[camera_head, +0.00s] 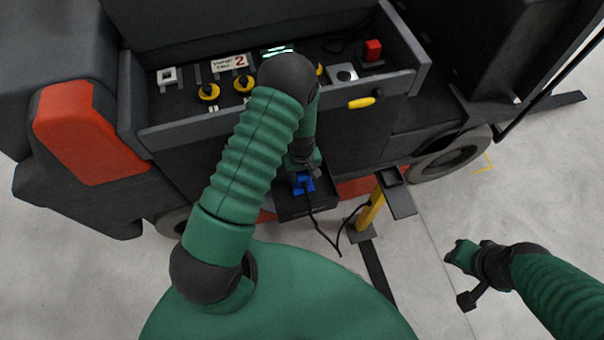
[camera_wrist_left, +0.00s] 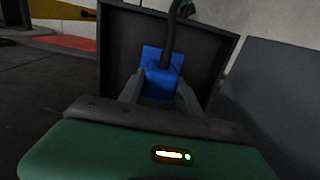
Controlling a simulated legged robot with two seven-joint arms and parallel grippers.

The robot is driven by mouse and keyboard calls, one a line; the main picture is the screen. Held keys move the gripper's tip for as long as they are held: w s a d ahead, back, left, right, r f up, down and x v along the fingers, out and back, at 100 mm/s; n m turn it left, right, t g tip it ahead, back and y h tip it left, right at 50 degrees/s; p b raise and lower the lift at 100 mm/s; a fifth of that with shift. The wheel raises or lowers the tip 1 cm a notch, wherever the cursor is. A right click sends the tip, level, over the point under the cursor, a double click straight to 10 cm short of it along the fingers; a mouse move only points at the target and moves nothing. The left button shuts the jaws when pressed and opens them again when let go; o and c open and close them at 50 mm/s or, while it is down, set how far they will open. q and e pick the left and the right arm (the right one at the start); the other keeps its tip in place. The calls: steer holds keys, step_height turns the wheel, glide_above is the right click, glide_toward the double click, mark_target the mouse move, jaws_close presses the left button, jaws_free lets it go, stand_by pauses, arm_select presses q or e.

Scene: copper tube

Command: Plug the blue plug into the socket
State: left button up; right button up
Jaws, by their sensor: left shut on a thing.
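The blue plug (camera_head: 302,184) is below the cart's front, over a dark box-like part (camera_head: 294,208). A black cable runs from it. My left gripper (camera_head: 304,174) is shut on the plug. In the left wrist view the blue plug (camera_wrist_left: 160,82) sits between the two grey fingers (camera_wrist_left: 160,88), in front of a dark framed panel (camera_wrist_left: 212,58). Some blue also shows behind the plug; I cannot tell whether it is the socket or how far the plug is in. My right gripper (camera_head: 466,298) hangs above the floor at the right; its jaws are unclear.
The dark cart has a control tray with yellow knobs (camera_head: 243,84), a red button (camera_head: 373,49) and a yellow handle (camera_head: 361,103). A yellow post (camera_head: 371,208) with a dark top plate (camera_head: 398,196) stands right of the plug. The floor at lower right is mostly clear.

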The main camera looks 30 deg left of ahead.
arm_select(q)
steer(key=shift+f+b, duration=0.3)
steer(key=shift+f, duration=0.1)
steer(key=o, duration=1.4)
steer(key=shift+c, duration=0.2)
step_height(320, 180, up, 17)
steer(key=shift+f, duration=0.15)
steer(key=shift+w, duration=0.1)
